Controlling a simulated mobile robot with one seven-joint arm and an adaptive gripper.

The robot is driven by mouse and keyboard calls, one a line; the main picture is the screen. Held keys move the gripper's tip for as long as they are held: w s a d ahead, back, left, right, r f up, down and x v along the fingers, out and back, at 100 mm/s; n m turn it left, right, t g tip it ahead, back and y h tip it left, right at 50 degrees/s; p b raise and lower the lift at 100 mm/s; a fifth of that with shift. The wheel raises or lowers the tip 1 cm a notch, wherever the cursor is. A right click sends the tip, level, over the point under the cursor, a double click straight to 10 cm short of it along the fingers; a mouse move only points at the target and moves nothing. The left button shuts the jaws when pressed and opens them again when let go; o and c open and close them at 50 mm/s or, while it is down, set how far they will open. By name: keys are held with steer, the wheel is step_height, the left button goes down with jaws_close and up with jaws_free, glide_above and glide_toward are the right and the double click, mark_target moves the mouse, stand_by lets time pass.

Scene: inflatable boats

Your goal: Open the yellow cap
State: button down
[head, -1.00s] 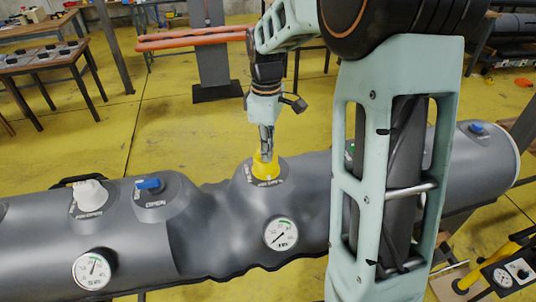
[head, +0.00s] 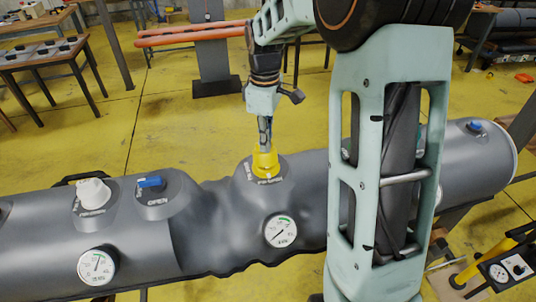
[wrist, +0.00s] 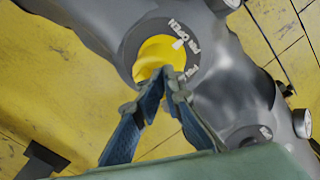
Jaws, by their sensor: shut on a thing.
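The yellow cap (head: 265,164) sits upright on a raised grey mount of the inflatable tube (head: 215,250), near the middle of the head view. It also shows in the wrist view (wrist: 160,54), inside a dark ring with white lettering. My gripper (head: 265,147) reaches down onto the cap from above. In the wrist view its two fingertips (wrist: 166,78) come together at the cap's near edge, shut on it. The fingers hide part of the cap, so their exact hold is not clear.
A blue valve (head: 150,183) and a white cap (head: 93,193) stand on the tube to the left. A round gauge (head: 281,231) sits below the yellow cap. My arm hides the tube's right part. A pump with a gauge (head: 500,272) stands at the lower right.

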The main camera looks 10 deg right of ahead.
steer(key=shift+s+a+r+p, duration=0.2)
steer(key=shift+s+r+p, duration=0.3)
steer(key=shift+r, duration=0.25)
steer(key=s+r, duration=0.1)
steer(key=s+r+p, duration=0.1)
steer(key=s, duration=0.1)
steer(key=shift+s+d+r, duration=0.1)
steer(key=shift+s+r, duration=0.15)
steer(key=shift+r, duration=0.1)
